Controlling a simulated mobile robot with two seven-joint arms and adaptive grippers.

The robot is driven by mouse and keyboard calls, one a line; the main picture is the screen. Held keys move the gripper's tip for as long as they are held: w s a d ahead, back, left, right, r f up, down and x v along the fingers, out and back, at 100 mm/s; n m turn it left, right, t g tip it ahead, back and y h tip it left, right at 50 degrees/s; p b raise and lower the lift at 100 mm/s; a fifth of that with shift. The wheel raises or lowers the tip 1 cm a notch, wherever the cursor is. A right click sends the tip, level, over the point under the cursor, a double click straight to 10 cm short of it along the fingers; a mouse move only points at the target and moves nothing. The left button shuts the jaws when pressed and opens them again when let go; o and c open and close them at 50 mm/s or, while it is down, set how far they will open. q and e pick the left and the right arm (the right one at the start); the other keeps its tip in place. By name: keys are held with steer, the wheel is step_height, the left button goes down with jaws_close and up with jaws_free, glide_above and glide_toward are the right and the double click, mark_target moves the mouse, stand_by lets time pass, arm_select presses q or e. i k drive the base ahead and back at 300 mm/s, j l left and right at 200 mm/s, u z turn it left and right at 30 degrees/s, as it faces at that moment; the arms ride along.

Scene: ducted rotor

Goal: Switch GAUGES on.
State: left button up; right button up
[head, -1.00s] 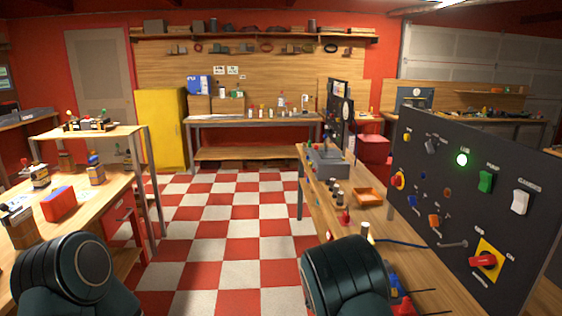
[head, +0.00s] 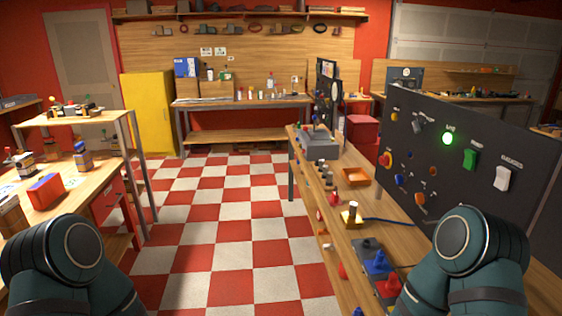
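The white GAUGES switch (head: 502,178) is a rocker on the right part of the dark control panel (head: 475,125), with a small label above it. I cannot tell clearly which way it is tipped. A green rocker switch (head: 470,158) sits to its left, and a lit green lamp (head: 447,139) is further left. Neither gripper shows; only dark teal arm links are in view at the lower left and lower right.
A wooden table (head: 95,185) with a red box (head: 46,191) is at left. The checkered floor (head: 225,220) between them is clear.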

mark_target(501, 181)
steer(key=l+z, duration=0.1)
steer(key=z, duration=1.25)
